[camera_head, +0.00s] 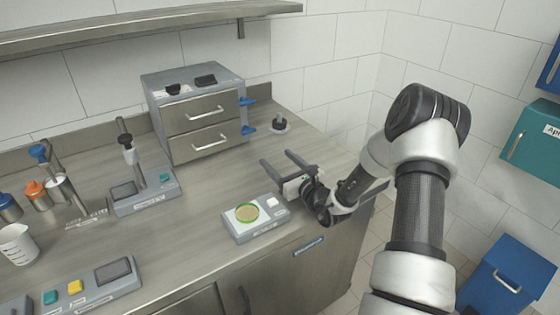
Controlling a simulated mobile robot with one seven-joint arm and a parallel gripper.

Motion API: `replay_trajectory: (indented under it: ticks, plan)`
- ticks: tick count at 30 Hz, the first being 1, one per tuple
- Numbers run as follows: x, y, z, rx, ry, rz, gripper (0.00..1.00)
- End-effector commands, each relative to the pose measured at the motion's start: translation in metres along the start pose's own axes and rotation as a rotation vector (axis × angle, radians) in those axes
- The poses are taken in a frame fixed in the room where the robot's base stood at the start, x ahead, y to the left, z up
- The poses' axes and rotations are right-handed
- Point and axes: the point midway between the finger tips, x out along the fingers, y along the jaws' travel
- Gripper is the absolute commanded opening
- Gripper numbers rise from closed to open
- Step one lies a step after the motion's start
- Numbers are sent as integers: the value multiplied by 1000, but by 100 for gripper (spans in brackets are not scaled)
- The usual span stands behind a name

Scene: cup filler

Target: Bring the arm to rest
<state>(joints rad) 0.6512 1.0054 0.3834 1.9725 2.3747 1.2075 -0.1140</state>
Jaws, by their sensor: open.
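My arm reaches in from the right and bends down toward the steel counter. My gripper (277,166) is at the counter's right part. Its two dark fingers are apart and point left and away. Nothing shows between them. The gripper is behind and to the right of a small grey device (266,230) that has a yellow-green dish (247,212) with a green rim on its top. Whether the gripper touches the counter cannot be told.
A grey two-drawer cabinet (190,145) stands behind the gripper, with a dark-knobbed round piece (279,124) to its right. Left are a stand device (146,197), a white beaker (17,244) and a button panel (90,290). A blue bin (508,280) is at lower right.

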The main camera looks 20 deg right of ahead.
Motion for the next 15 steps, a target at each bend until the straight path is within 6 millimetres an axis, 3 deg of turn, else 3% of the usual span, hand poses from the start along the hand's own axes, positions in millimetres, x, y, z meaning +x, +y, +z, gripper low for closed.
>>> replay_trajectory:
  ticks: [11,15]
  plan:
    - [-5,0,0,-1,0,0,64]
    - [-2,12,13,-34,-7,45,64]
